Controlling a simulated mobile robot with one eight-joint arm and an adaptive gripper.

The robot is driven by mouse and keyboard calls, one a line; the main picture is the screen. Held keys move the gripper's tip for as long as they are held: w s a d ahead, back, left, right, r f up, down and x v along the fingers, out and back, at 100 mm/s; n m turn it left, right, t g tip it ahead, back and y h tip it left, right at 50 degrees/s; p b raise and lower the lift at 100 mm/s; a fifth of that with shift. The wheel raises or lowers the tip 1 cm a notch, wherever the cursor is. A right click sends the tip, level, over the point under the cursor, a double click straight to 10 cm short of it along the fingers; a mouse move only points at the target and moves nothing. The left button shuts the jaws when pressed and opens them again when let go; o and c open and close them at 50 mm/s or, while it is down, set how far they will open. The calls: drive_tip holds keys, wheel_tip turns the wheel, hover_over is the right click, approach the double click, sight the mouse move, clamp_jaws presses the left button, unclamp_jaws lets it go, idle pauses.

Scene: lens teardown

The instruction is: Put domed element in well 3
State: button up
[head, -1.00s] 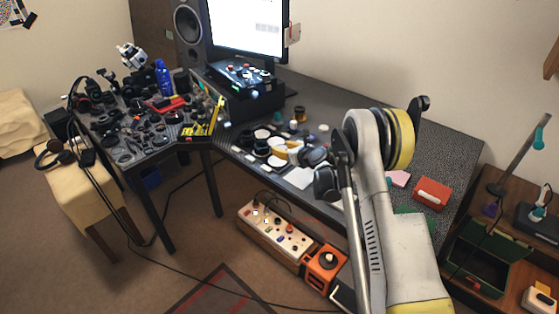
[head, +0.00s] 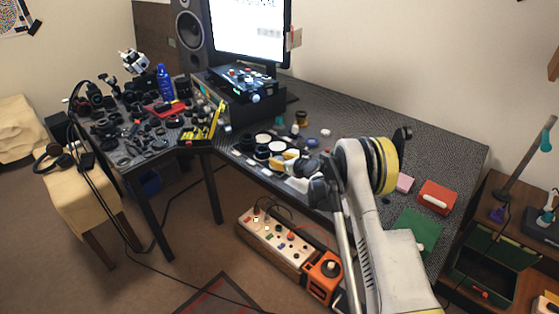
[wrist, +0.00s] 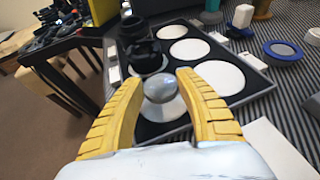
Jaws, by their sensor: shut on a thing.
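The domed element (wrist: 160,88), a shiny grey glassy dome, sits between the yellow fingertips of my gripper (wrist: 167,84) in the wrist view. My gripper is shut on it, above a white round well at the tray's near side. I cannot tell whether it touches the well floor. The dark tray (wrist: 262,86) holds several white round wells; no well numbers are readable. A black lens barrel (wrist: 138,48) stands at the tray's left, partly covering one well.
A blue-rimmed ring (wrist: 283,50) and small white pieces lie right of the tray. A yellow tool case (head: 203,131) stands left of it. A red box (head: 437,197) and green mat (head: 416,230) lie to the right.

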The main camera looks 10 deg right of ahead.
drive_tip(key=shift+f+b, duration=0.35)
drive_tip(key=shift+f, duration=0.1)
drive_tip(key=o, duration=1.2)
